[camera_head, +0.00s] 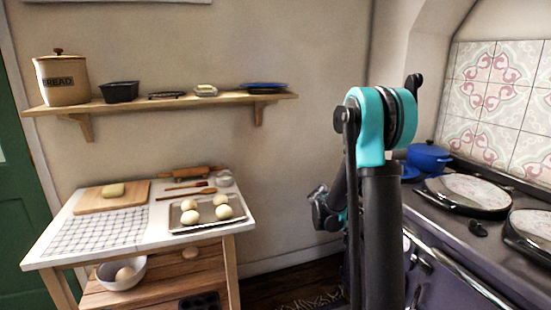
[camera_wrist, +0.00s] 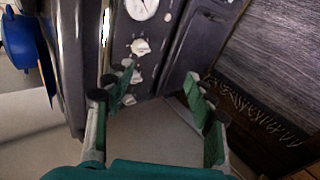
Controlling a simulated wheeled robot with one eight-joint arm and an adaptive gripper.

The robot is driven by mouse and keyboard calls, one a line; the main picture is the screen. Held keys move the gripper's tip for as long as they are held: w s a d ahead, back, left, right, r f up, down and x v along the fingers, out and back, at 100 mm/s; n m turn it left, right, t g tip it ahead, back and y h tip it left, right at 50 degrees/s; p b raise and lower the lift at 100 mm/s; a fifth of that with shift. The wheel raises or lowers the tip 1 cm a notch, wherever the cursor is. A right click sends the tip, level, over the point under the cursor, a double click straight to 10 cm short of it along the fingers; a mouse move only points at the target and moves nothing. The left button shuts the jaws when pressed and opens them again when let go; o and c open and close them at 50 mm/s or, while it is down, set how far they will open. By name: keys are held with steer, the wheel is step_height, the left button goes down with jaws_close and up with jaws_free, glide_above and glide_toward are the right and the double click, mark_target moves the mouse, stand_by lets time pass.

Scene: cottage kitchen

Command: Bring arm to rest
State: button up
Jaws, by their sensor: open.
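My gripper (camera_wrist: 160,88) is open and empty in the wrist view, its two teal-and-grey fingers spread apart. Between and beyond the fingers is the dark front of the range (camera_wrist: 172,35). In the head view my gripper (camera_head: 322,212) is partly hidden behind my folded arm, in front of the wall and left of the range. My arm stands tall at right of centre, with its teal joint at the top.
The work table (camera_head: 60,262) at left bears a tray (camera_head: 172,226) of dough balls. A shelf (camera_head: 190,101) hangs above it. A blue pot (camera_head: 428,156) stands on the range at right. Floor (camera_head: 285,285) shows between table and range.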

steer(key=s+a+m+y, duration=0.2)
steer(key=s+a+y, duration=0.2)
steer(key=s, duration=1.1)
steer(key=s+a+f+m+y, duration=0.1)
steer(key=s+a+m+y, duration=0.2)
steer(key=s+a, duration=0.5)
steer(key=s+y, duration=0.1)
steer(key=s, duration=0.6)
steer(key=shift+s+a+f+y, duration=0.15)
steer(key=shift+a+f+y, duration=0.15)
steer(key=shift+a, duration=0.05)
